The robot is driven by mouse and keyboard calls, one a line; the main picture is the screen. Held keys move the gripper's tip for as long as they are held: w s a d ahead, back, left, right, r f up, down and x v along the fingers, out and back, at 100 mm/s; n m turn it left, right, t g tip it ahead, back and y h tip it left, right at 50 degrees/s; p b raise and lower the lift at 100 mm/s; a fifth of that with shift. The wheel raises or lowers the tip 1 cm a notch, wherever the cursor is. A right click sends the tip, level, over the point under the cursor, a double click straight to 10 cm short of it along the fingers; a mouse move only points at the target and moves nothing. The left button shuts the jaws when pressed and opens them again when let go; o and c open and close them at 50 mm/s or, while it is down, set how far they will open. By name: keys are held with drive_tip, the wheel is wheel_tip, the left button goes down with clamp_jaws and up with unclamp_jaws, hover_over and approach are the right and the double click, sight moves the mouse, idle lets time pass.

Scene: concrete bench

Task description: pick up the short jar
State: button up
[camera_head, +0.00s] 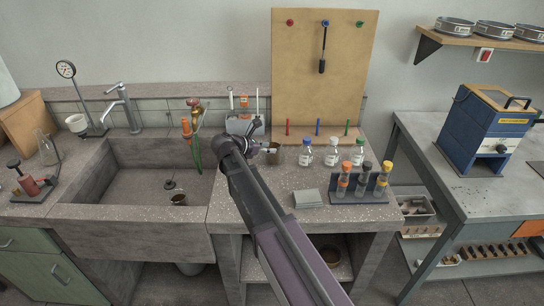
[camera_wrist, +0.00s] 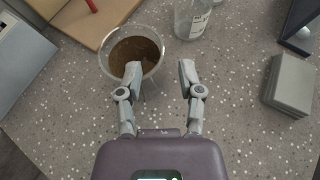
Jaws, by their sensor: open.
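The short jar, an open clear glass vessel with brown contents (camera_wrist: 133,52), stands on the speckled bench in the wrist view. My gripper (camera_wrist: 159,72) is open and empty, its two fingers spread wide. The left fingertip overlaps the near side of the jar in the picture; I cannot tell whether it touches. The right fingertip is to the right of the jar, over bare bench. In the head view my gripper (camera_head: 268,149) is at the back left of the middle bench, and the jar is mostly hidden by it.
A clear bottle (camera_wrist: 190,18) stands close right of the jar. Capped bottles (camera_head: 331,153), a tube rack (camera_head: 360,195) and a grey block stack (camera_head: 307,198) are on the right. A wooden board (camera_head: 322,75) stands behind. The sink (camera_head: 150,175) is left. Bench near the gripper is clear.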

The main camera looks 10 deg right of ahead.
sight(280, 148)
drive_tip(key=shift+b+x, duration=0.75)
drive_tip(key=shift+x, duration=1.35)
clamp_jaws()
